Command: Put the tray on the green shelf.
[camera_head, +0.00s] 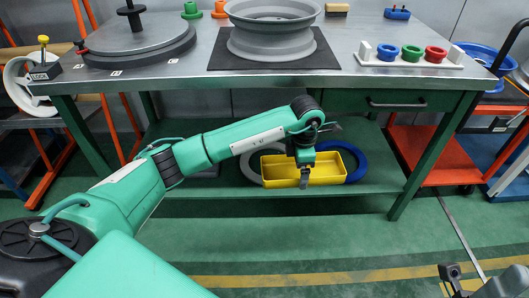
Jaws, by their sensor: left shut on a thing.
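The yellow tray (330,176) is under the workbench, over the green shelf (384,180) near its front edge. It looks roughly level; I cannot tell whether its underside touches the shelf. My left gripper (304,180) points down at the tray's front wall and is shut on it. The gripper hides part of that wall. My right gripper (452,282) shows only partly at the bottom right corner, far from the tray, and its jaw opening is unclear.
A blue ring (357,160) and a grey ring (248,164) lie behind and beside the tray on the shelf. The bench drawer (395,103) and a green table leg (432,160) are nearby. A grey wheel rim (271,42) stands on the bench. The shelf's left part looks mostly clear.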

